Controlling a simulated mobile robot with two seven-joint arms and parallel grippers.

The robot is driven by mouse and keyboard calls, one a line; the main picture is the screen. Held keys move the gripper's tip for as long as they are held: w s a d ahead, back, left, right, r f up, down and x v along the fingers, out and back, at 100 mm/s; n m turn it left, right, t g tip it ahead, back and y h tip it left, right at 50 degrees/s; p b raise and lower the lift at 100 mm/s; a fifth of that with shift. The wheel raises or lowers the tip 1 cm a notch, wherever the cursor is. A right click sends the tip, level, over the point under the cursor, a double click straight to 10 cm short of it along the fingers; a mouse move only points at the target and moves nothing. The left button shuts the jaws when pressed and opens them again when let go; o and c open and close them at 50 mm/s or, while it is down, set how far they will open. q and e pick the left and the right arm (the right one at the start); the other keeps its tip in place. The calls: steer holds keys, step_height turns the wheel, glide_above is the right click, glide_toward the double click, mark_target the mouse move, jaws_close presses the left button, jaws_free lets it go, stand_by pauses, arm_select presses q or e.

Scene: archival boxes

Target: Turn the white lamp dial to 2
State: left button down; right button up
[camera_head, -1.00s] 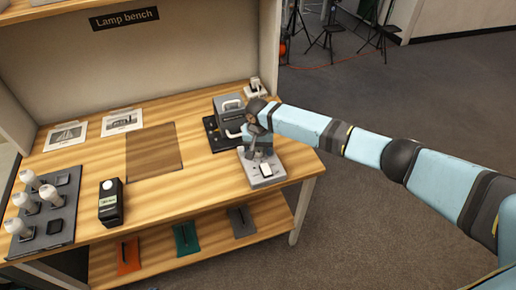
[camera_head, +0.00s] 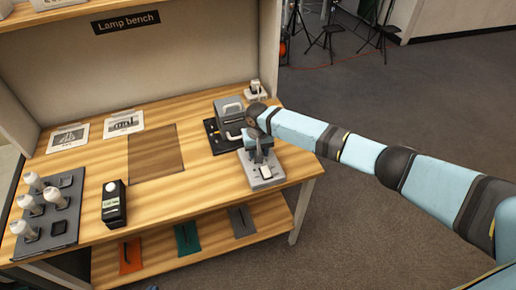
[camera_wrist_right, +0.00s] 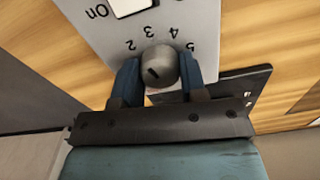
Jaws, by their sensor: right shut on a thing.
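A round grey dial (camera_wrist_right: 160,64) with a short dark mark sits on a light grey control box (camera_wrist_right: 88,25). Printed numbers 2, 3, 4 and 5 curve around it, upside down in the right wrist view. The mark is left of the knob's middle; which number it points to I cannot tell. My right gripper (camera_wrist_right: 160,80) is shut on the dial, one blue finger on each side. In the head view the box (camera_head: 278,177) stands at the bench's right front corner, with my right gripper (camera_head: 257,152) above it hiding the dial. My left gripper is not in view.
A white rocker switch (camera_wrist_right: 130,6) marked On is on the same box. A grey case (camera_head: 229,107) stands behind it on a black mat. A black box (camera_head: 113,205), a dark tray (camera_head: 66,197) with several white bulbs and two picture sheets are further left.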

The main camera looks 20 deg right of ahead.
steer(key=n+p, duration=0.1)
steer(key=n, duration=0.2)
steer(key=shift+r, duration=0.1)
steer(key=shift+n+p, duration=0.4)
steer(key=shift+n, duration=0.5)
steer(key=o, duration=0.9)
step_height(320, 180, up, 14)
steer(key=shift+f, duration=0.15)
